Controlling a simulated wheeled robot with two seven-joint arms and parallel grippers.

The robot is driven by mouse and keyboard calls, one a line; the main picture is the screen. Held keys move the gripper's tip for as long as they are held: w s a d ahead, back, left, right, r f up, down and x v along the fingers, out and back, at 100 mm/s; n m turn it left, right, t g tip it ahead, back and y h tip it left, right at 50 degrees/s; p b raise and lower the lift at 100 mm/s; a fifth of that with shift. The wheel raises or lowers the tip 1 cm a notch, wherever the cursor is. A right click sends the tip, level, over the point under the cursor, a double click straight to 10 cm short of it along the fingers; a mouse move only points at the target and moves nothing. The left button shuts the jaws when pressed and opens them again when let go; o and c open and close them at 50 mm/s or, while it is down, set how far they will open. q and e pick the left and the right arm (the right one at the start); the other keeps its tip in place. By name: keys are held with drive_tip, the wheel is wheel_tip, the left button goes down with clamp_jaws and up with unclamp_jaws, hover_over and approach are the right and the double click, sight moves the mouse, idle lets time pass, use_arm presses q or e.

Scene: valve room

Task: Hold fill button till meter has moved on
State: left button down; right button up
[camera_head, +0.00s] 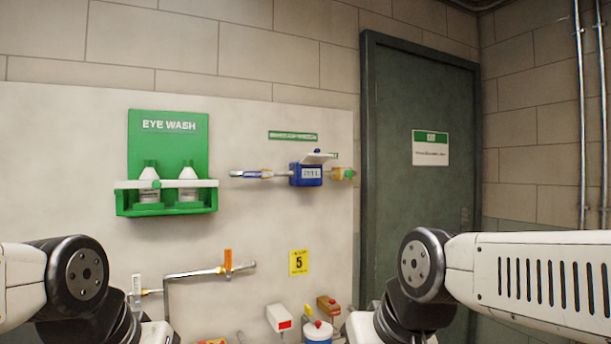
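A blue meter (306,175) with a small display and a raised lid is mounted on a pipe on the pale wall panel. The display digits are too small to read surely. A green knob or button (349,174) sits on a yellowish fitting just right of the meter. Low in the view, a brown-orange box (328,305) has a small red top part. I cannot tell which of these is the fill button. My left and right arms enter at the lower corners, but both grippers are below the frame.
A green eye wash station (167,195) with two bottles hangs left of the meter. Below are a pipe with an orange lever (228,262), a yellow "5" sign (299,262), a white box (281,318) and a white-and-blue container (318,331). A dark green door (400,110) stands right.

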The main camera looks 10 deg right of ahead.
clamp_jaws()
idle(1.9)
